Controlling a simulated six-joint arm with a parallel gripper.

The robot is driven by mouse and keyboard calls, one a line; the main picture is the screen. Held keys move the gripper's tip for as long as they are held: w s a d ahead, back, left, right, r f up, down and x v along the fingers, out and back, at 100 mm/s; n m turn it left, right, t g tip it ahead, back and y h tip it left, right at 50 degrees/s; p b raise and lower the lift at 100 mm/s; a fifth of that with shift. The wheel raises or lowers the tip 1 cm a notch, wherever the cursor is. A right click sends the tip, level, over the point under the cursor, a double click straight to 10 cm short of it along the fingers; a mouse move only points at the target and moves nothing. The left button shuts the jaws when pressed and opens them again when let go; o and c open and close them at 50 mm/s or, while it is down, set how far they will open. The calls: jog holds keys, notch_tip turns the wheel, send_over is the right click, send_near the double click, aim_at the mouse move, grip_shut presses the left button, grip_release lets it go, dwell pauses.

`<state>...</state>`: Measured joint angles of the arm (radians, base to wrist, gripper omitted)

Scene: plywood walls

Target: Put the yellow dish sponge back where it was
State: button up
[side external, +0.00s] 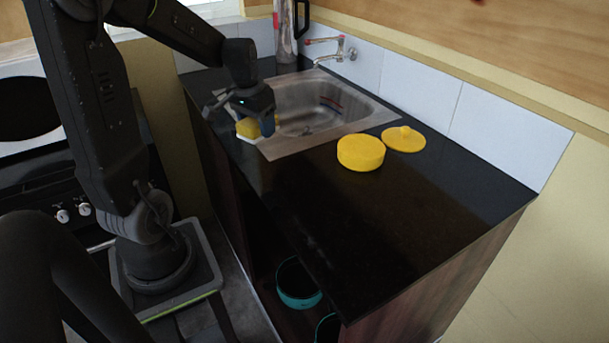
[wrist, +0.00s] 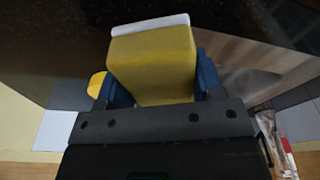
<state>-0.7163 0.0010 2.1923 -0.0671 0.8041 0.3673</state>
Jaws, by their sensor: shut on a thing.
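The yellow dish sponge (side external: 248,129) with a white layer is between the fingers of my gripper (side external: 257,113), at the front left corner of the sink. In the wrist view the sponge (wrist: 152,62) fills the space between the blue fingers of my gripper (wrist: 153,85), its white edge away from the palm. My gripper is shut on it. I cannot tell whether the sponge touches the surface below.
The steel sink (side external: 315,108) with a tap (side external: 335,50) is set in the black counter (side external: 420,210). A yellow round container (side external: 360,152) and its yellow lid (side external: 403,139) lie right of the sink. The counter's front right is clear. Teal-rimmed pots (side external: 298,285) stand on the shelf below.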

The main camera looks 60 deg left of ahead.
send_over(305, 177)
jog(key=f, duration=0.6)
jog(key=shift+s+f, duration=0.2)
jog(key=shift+f, duration=2.25)
jog(key=shift+f, duration=0.15)
jog(key=o, duration=1)
jog(key=shift+c, duration=0.2)
notch_tip(305, 177, up, 12)
jog(key=s, duration=0.2)
jog(key=s+d+r+m+t, duration=0.2)
jog(key=s+d+r, duration=0.1)
jog(key=s+d, duration=0.4)
jog(key=s+d+r+m+t, duration=0.2)
jog(key=s+d+r, duration=0.2)
jog(key=s+d, duration=0.3)
jog(key=shift+s+d+r+h, duration=0.15)
jog(key=shift+d+r+h, duration=0.1)
jog(key=shift+h, duration=0.05)
